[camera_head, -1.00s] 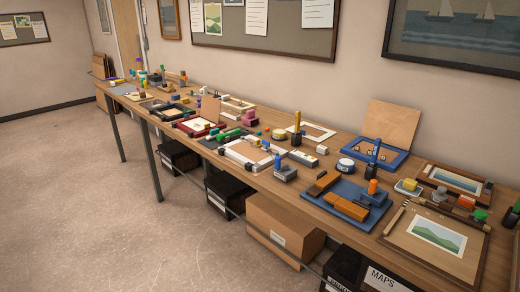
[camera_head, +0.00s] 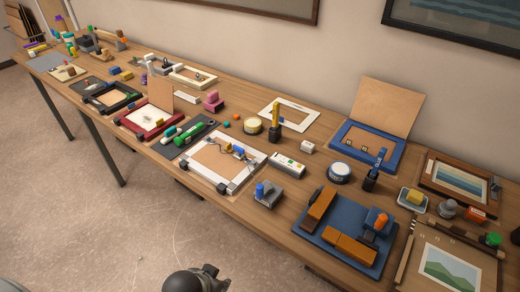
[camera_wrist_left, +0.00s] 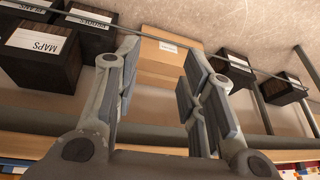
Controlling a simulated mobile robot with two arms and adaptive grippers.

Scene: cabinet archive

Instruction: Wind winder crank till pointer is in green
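I cannot tell for sure which item is the winder; no crank, pointer or green zone can be made out clearly. A grey block with a blue upright part (camera_head: 266,195) stands near the table's front edge. Beside it is a small white box with coloured marks (camera_head: 287,165). My right gripper is not in view.
A blue board with orange blocks (camera_head: 329,243) lies right of the grey block, a white frame (camera_head: 211,185) left of it. Several frames and tools crowd the wooden table.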

